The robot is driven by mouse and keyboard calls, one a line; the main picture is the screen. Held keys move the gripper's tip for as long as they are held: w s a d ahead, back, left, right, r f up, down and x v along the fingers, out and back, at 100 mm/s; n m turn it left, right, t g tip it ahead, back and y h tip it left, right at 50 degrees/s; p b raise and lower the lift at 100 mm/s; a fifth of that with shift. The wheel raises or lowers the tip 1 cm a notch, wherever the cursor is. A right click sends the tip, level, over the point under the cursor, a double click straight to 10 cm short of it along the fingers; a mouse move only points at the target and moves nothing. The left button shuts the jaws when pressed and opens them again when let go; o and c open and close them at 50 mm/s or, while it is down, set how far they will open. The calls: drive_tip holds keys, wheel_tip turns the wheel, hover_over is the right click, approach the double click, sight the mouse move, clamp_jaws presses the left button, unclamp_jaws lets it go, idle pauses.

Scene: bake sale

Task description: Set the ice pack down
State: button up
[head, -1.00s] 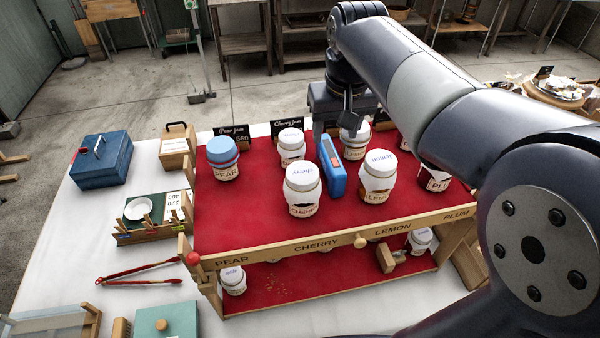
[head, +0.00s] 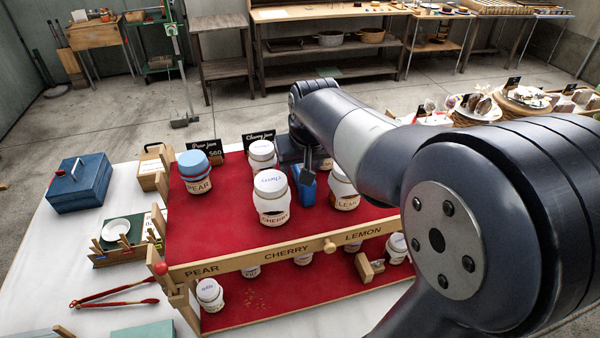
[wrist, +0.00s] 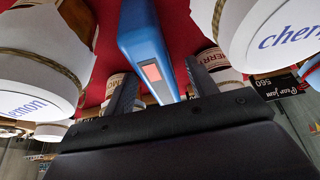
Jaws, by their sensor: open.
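The blue ice pack (head: 308,192) stands upright on the red cloth of the upper shelf, between the cherry jar and the lemon jar. In the wrist view the ice pack (wrist: 140,35) shows a small red-orange patch near its close end. My gripper (head: 307,172) is at the top of the ice pack. In the wrist view my gripper (wrist: 160,82) is open, with one finger on each side of the pack's near end. I cannot tell whether either finger touches it. The pack's base is partly hidden.
The front cherry jar (head: 271,200) and lemon jar (head: 344,190) stand close on either side. The blue-lidded pear jar (head: 195,172) is further left. Bare red cloth (head: 225,222) lies left of the cherry jar. A wooden label rail (head: 290,250) runs along the shelf front.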

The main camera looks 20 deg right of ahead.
drive_tip(key=x, duration=0.4)
drive_tip(key=shift+w+d, duration=0.1)
drive_tip(key=shift+c, duration=0.3)
clamp_jaws()
